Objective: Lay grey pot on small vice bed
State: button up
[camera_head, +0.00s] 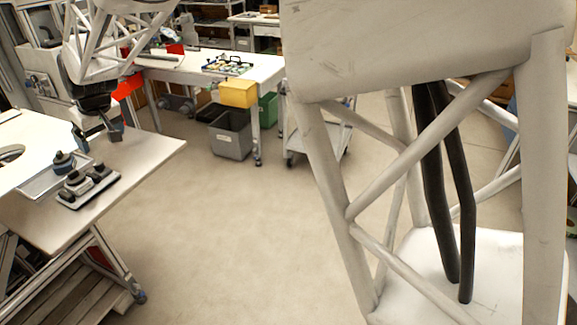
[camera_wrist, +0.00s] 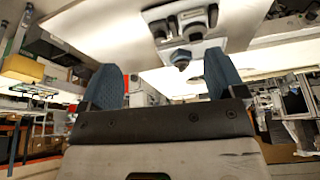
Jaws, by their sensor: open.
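The grey pot (camera_head: 64,163), bluish with a dark top, stands upright in a shallow tray (camera_head: 38,186) on the table at the left. In the wrist view the pot (camera_wrist: 180,58) shows between the fingers, nearer the right one.
The table (camera_head: 140,158) is bare to the right of the vice bed. A large opening or ring (camera_head: 11,154) shows at the far left. Farther back stand a workbench (camera_head: 190,68) with a yellow bin (camera_head: 238,93) and a grey crate (camera_head: 230,138). Open floor lies between.

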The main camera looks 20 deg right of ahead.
jog(key=s+d+r+m+h, duration=0.1)
jog(key=s+d+r+m, duration=0.1)
jog(key=s+d, duration=0.9)
jog(key=s+d+r+m, duration=0.2)
jog(key=s+d, duration=0.6)
jog(key=d, duration=0.5)
jog(key=s+d+f+m, duration=0.1)
jog(key=s+d+f, duration=0.1)
jog(key=s+d, duration=0.2)
jog(key=s+d+f+m+h, duration=0.1)
jog(key=s+d, duration=0.3)
jog(key=s, duration=0.6)
jog(key=s+d+f+m, duration=0.1)
jog(key=s+d+f, duration=0.1)
jog(key=s+d, duration=0.2)
jog(key=s, duration=0.3)
jog(key=shift+s+f+m+g+h, duration=0.25)
jog(key=shift+f+m+g+h, duration=0.05)
jog(key=shift+g+h, duration=0.1)
